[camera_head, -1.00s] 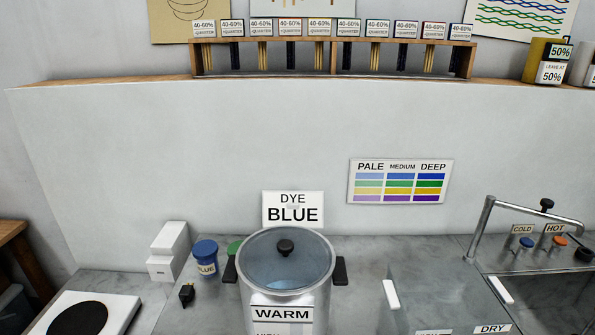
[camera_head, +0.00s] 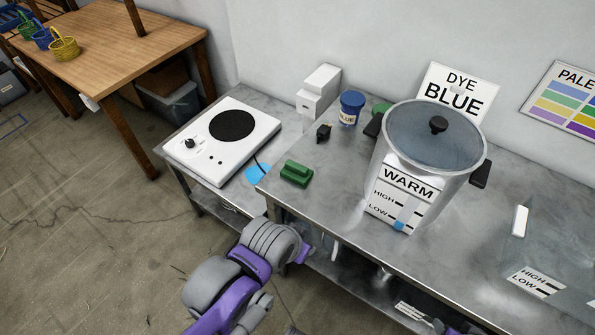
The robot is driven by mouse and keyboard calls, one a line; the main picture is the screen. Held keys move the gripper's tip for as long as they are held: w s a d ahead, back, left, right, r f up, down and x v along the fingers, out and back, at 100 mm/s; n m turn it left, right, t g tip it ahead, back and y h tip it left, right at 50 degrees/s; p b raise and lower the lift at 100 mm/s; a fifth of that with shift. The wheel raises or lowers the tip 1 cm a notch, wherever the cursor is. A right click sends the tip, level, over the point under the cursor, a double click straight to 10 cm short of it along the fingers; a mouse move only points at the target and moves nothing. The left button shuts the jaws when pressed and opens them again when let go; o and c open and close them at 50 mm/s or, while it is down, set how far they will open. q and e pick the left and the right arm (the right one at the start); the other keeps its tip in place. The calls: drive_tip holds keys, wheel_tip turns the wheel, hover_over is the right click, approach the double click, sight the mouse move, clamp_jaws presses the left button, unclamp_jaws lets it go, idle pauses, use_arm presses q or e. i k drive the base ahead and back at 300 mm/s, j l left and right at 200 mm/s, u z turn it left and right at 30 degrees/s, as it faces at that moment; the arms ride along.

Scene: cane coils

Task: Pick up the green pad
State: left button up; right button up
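A small dark green block-like pad (camera_head: 297,173) lies on the grey metal counter, near its front left corner. It has a raised upper part and nothing touches it. My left arm comes in from the bottom and ends at the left gripper (camera_head: 303,252), in front of the counter edge and below the pad in the picture. The gripper is apart from the pad, and its fingers are too hidden to tell open from shut. My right gripper cannot be made out; only small grey and purple parts of mine show at the bottom edge.
A lidded pot (camera_head: 432,140) marked WARM stands right of the pad. Behind are a blue jar (camera_head: 351,108), a black plug (camera_head: 323,132) and a partly hidden green lid (camera_head: 381,108). A white hotplate (camera_head: 222,142) stands left, with a blue sheet (camera_head: 257,173) nearby.

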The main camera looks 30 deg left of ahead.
sight(299, 174)
drive_tip(key=k+u, duration=0.1)
drive_tip(key=u, duration=0.4)
drive_tip(key=k+j+u, duration=0.15)
drive_tip(key=u, duration=0.35)
drive_tip(key=j+u, duration=0.1)
drive_tip(key=u, duration=0.35)
drive_tip(key=k, duration=0.05)
